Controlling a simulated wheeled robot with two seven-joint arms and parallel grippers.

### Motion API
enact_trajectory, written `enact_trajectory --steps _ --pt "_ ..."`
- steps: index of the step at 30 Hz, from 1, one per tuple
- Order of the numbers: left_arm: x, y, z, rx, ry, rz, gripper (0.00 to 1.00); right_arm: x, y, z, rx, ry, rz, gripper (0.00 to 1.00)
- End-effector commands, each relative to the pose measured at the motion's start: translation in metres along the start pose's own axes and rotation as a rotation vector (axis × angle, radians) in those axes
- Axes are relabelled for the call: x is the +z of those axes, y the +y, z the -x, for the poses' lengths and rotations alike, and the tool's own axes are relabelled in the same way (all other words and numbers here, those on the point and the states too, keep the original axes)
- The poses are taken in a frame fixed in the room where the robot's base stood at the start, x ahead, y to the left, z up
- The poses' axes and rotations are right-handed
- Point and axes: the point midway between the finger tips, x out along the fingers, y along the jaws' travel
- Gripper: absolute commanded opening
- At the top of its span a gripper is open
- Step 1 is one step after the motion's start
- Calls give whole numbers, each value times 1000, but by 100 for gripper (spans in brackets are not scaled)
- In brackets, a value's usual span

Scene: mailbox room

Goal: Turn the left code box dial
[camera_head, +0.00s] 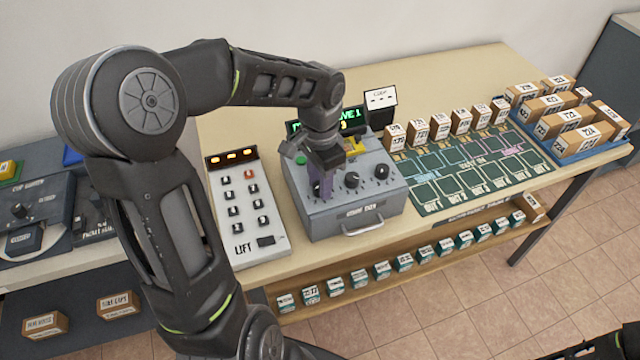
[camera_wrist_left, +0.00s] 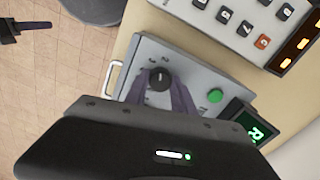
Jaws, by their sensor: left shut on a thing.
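The grey code box (camera_head: 350,212) stands on the table with a row of dark dials on its sloped top. The middle dial (camera_head: 351,180) and right dial (camera_head: 381,171) are in plain view. My left gripper (camera_head: 322,190) points down over the left dial and hides it in the head view. In the left wrist view the black left dial (camera_wrist_left: 160,79) sits between the two purple fingers of my left gripper (camera_wrist_left: 162,88), which is shut on it. Part of my right gripper (camera_wrist_left: 28,26) shows at the wrist view's top left; its jaw opening is unclear.
A LIFT keypad (camera_head: 245,210) stands close left of the code box. A green button (camera_wrist_left: 215,96) is on the box, and a lit display (camera_head: 350,119) is behind it. A green sorting mat (camera_head: 425,203) with small boxes lies to the right.

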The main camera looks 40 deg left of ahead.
Motion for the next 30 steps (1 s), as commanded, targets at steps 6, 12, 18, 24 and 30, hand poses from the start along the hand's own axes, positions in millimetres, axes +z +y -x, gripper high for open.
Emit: enact_trajectory --steps 6,12,18,24,30 --pt "-1 0 -2 -2 3 169 0 -2 4 -14 -4 4 3 36" --pt "-1 0 -1 -2 3 323 0 -3 6 -21 -8 7 5 36" --pt "-1 0 -1 -1 2 428 0 -4 7 -25 -9 9 6 36" --pt "0 0 0 -1 1 478 0 -4 7 -27 -10 9 7 36" --pt "0 0 0 -1 0 485 0 -4 7 -26 -10 9 7 36"
